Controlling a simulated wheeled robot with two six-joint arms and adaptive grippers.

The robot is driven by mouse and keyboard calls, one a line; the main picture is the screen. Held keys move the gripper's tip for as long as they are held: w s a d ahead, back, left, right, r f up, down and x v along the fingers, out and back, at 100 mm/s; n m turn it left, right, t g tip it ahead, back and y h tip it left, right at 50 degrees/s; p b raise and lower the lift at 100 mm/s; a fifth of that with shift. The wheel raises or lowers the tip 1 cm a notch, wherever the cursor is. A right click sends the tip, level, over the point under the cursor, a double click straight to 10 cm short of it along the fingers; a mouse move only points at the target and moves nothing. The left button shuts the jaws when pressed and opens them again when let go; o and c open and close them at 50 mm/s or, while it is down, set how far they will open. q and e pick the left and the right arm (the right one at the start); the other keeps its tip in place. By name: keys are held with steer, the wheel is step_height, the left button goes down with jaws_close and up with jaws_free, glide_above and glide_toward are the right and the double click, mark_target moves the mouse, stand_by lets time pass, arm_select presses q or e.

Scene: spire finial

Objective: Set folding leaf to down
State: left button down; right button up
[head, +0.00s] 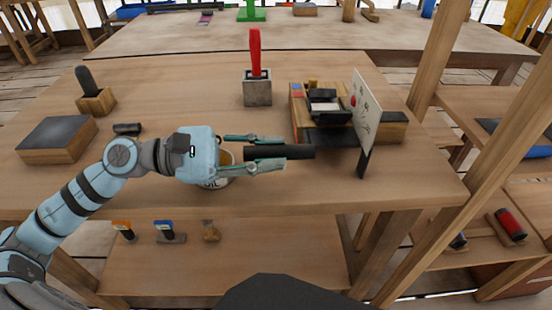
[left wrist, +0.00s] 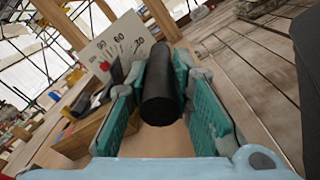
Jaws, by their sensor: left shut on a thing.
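A small folding machine (head: 322,118) stands near the front right of the workbench, with a white scale plate (head: 367,112) upright at its right end. The plate also shows in the left wrist view (left wrist: 118,50), with numbers and a red dot. A black cylindrical handle (head: 292,152) sticks out at the machine's front. My left gripper (head: 262,152) is shut on this handle, its teal fingers on either side; the handle also shows between the pads in the left wrist view (left wrist: 160,98). I cannot clearly make out the leaf itself. My right gripper is not in view.
A red-handled tool stands in a grey block (head: 257,92) behind. A dark-topped wooden block (head: 57,140) and a small holder (head: 97,102) stand at left. A wooden post (head: 437,60) rises at right.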

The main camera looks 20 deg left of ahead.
arm_select(q)
steer(key=shift+s+f, duration=0.1)
steer(key=c, duration=1.4)
jaws_free()
steer(key=shift+s, duration=0.15)
steer(key=shift+r, duration=0.55)
step_height(320, 180, up, 9)
steer(key=shift+r, duration=0.1)
